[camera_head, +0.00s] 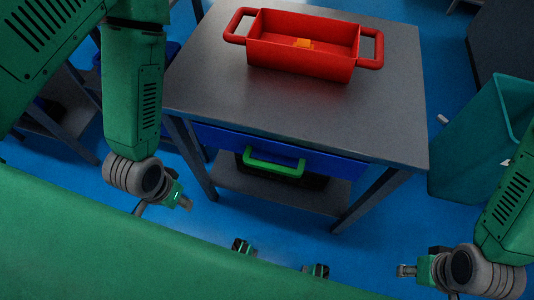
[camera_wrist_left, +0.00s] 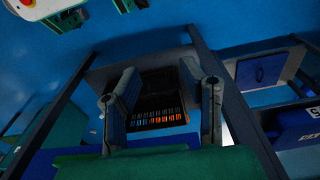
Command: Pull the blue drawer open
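The blue drawer (camera_head: 215,134) sits under the grey tabletop, its front close below the table's front edge. Its green handle (camera_head: 274,166) sticks out from the front. My left gripper (camera_head: 184,203) is left of the handle, nearer to me and apart from it. In the left wrist view my left gripper (camera_wrist_left: 163,88) shows two fingers spread wide with nothing held between them. My right gripper (camera_head: 404,271) is at the lower right, well away from the drawer; its finger gap is too small to make out.
A red tray (camera_head: 300,66) with two handles and an orange piece (camera_head: 303,43) stands on the table (camera_head: 395,110). A teal bin (camera_head: 475,140) stands at right. A dark crate (camera_wrist_left: 158,108) shows beyond the left fingers. Blue floor lies before the table.

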